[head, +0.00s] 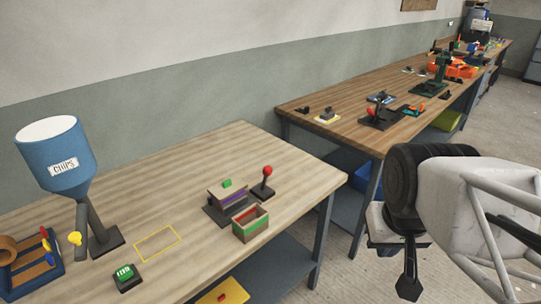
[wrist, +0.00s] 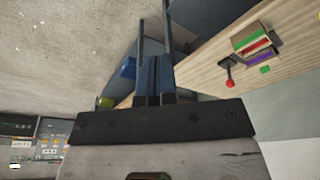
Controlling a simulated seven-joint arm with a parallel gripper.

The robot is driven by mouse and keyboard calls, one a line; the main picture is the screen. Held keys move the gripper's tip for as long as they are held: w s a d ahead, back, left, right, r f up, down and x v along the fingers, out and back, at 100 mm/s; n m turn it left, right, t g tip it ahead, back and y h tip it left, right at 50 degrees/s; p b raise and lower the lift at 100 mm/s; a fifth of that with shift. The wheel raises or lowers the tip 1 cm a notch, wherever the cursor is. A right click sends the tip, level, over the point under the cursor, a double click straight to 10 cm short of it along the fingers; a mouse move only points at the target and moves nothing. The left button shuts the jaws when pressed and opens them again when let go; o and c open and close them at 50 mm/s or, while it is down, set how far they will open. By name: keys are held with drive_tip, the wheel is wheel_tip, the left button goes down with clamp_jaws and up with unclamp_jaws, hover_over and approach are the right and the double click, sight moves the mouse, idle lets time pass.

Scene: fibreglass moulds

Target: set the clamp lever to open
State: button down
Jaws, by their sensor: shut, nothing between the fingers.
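A lever with a red ball knob (head: 267,171) stands on a black base near the right end of the near table. It also shows in the wrist view (wrist: 229,84), where it looks small and far off. Another red-knobbed lever (head: 370,112) stands on the far table. No label shows which is the clamp lever. My gripper (head: 408,289) hangs right of the near table, over the floor, apart from both levers. Its dark fingers show in the wrist view (wrist: 154,72), together and empty.
A blue chips hopper (head: 60,150), a green button (head: 125,275) and a yellow outline (head: 157,244) are farther left. A floor gap separates the tables.

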drive_tip(key=c, duration=1.8)
unclamp_jaws()
drive_tip(key=o, duration=0.5)
drive_tip(key=shift+w, duration=0.1)
drive_tip(key=shift+c, duration=0.2)
drive_tip(key=o, duration=0.5)
drive_tip(key=shift+w+a+r, duration=0.15)
drive_tip(key=shift+w+r, duration=0.1)
drive_tip(key=shift+w, duration=0.35)
drive_tip(key=shift+o, duration=0.2)
drive_tip(key=w+a+r+n, duration=0.1)
drive_tip(key=w+a+n, duration=0.1)
drive_tip(key=w, duration=0.9)
drive_tip(key=shift+a+r+n+g, duration=0.3)
drive_tip(key=shift+a+g, duration=0.1)
drive_tip(key=shift+a, duration=0.25)
drive_tip(key=n+g, duration=0.2)
drive_tip(key=n, duration=0.4)
hover_over(268, 167)
drive_tip(key=f, duration=1.1)
drive_tip(key=shift+s+d, duration=0.3)
drive_tip(key=shift+d, duration=0.05)
drive_tip(key=shift+w+a+f+n, duration=0.3)
drive_tip(key=shift+w+a, duration=0.05)
drive_tip(key=shift+a, duration=0.05)
